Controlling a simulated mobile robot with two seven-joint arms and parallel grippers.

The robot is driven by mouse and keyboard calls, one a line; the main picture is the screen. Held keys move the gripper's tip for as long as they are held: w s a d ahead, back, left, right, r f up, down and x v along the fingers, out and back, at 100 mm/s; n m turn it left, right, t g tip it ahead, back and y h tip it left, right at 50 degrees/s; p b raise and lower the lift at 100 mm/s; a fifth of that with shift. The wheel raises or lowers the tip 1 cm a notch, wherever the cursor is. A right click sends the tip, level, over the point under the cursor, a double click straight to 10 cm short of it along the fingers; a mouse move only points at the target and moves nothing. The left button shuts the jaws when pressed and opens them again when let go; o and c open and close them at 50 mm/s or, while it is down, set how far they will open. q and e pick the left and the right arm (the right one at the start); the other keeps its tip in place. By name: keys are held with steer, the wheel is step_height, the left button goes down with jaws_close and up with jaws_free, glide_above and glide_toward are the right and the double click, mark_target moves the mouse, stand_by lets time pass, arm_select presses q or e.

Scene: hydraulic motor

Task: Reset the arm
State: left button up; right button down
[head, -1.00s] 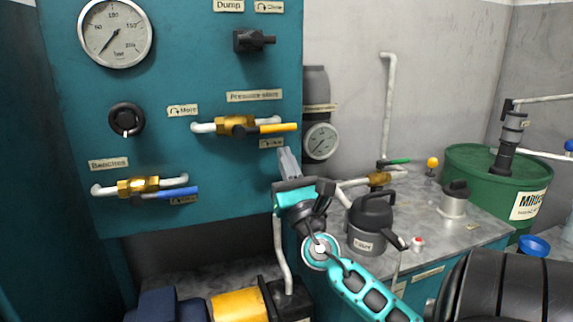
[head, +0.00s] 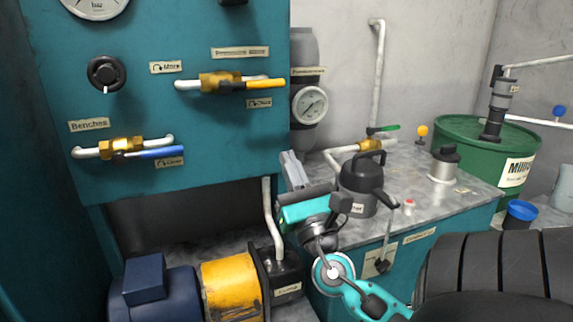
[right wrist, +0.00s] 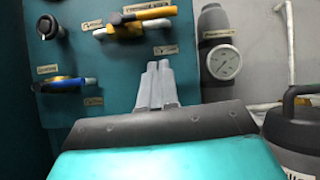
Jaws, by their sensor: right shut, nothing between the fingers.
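My right gripper (head: 293,170) is in front of the right edge of the teal panel, above the pump. Its grey fingers are together and empty, pointing up and away. In the right wrist view the fingers (right wrist: 157,86) lie against the panel's lower right part in the picture, with no visible contact. The teal and black right arm comes in from the lower right. My left gripper is not in view.
The teal panel (head: 45,60) carries a yellow-handled valve (head: 265,84), a blue-handled valve (head: 160,153) and a black knob (head: 107,72). A dark grey can (head: 365,175) stands on the bench close right of the gripper. A green barrel (head: 460,140) stands farther right.

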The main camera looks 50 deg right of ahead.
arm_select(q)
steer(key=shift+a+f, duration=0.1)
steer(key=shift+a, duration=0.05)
arm_select(e)
steer(key=w+a+f+m+g+y+p, duration=0.1)
steer(key=a+f+m+g+y+p, duration=0.15)
steer(key=f+m, duration=0.55)
steer(key=w+a+f+m+g+y+p, duration=0.1)
steer(key=a+f+m+g+y, duration=0.4)
steer(key=f, duration=0.6)
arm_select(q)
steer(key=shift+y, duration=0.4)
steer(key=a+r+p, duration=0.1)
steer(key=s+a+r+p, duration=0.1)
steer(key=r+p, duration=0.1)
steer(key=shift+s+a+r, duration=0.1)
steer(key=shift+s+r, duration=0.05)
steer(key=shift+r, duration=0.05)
arm_select(e)
steer(key=s+a+f+m+g+y, duration=0.1)
steer(key=s+a+f+m+y, duration=0.2)
steer(key=a+f+m, duration=0.3)
steer(key=s+a+f+m+g+y, duration=0.2)
steer(key=a+f+m, duration=0.4)
steer(key=a+m, duration=0.3)
steer(key=s+a+y, duration=0.1)
steer(key=a, duration=0.1)
steer(key=shift+s+a+f+y, duration=0.25)
steer(key=shift+a+y, duration=0.1)
steer(key=shift+d, duration=0.1)
